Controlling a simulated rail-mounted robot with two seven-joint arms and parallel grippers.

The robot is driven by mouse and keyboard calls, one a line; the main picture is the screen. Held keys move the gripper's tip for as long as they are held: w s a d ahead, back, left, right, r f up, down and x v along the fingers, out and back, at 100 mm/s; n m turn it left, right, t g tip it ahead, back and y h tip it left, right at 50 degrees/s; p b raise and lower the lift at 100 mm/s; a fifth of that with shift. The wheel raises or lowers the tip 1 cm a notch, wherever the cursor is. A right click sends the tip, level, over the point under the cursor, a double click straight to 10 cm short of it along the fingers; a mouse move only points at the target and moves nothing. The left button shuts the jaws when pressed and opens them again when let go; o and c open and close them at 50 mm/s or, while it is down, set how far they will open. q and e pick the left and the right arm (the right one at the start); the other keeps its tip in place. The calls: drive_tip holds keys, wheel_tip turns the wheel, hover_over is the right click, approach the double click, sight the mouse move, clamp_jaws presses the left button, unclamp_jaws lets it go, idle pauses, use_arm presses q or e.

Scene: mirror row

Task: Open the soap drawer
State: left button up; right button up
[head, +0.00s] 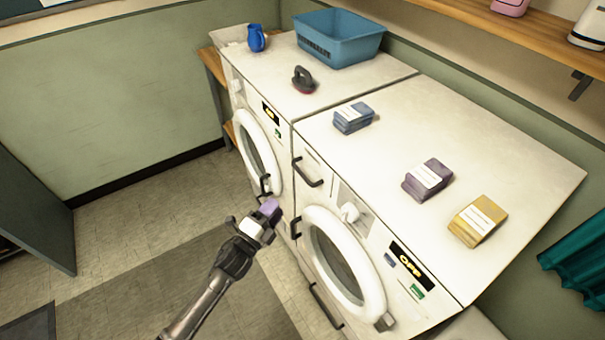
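The soap drawer (313,157) is at the upper left of the right washing machine's front. Its dark bar handle (309,176) sticks out, and the drawer face looks flush with the machine. My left gripper (268,211) is in front of the machines, lower in the picture than the drawer handle and apart from it. A purple piece shows at its tip; I cannot tell whether it is part of the fingers or something held. The finger gap is too small to make out. My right gripper is not in view.
The right machine's round door (343,262) appears shut. Blue, purple and yellow packs (478,221) lie on its top. The left machine's top holds a blue basket (338,38), a dark-handled item (304,80) and a blue jug (256,38). The floor in front is clear.

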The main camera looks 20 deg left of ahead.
sight(301, 172)
use_arm(q)
drive_tip(key=x, duration=1.3)
drive_tip(key=shift+w+p, duration=0.35)
drive_tip(key=shift+c, duration=0.3)
clamp_jaws()
